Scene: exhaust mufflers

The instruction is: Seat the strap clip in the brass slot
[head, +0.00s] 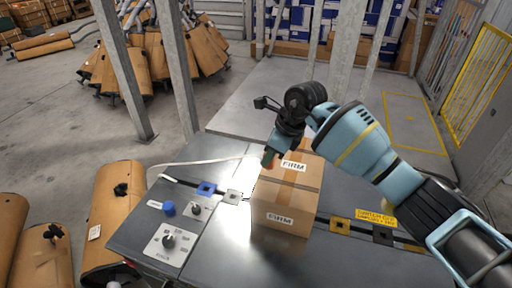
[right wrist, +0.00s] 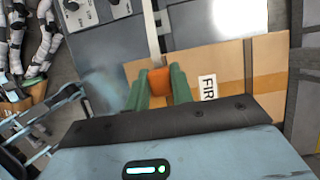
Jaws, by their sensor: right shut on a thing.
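My right gripper (head: 270,160) hangs over the far left edge of a cardboard box (head: 285,200) on the grey bench. In the right wrist view, its green fingers (right wrist: 160,88) are shut on an orange strap clip (right wrist: 160,84). A pale strap (head: 205,162) runs from the clip leftward to the bench's left side; it also shows in the right wrist view (right wrist: 151,30). A brass-coloured slot plate (head: 340,225) lies on the bench right of the box, apart from the clip. My left gripper is not in view.
A blue slot plate (head: 206,188) and a silver one (head: 233,197) lie left of the box, a black one (head: 383,235) right of the brass one. A knob panel (head: 168,242) and a blue button (head: 169,208) are at the bench's left. Mufflers (head: 112,215) stand beside it.

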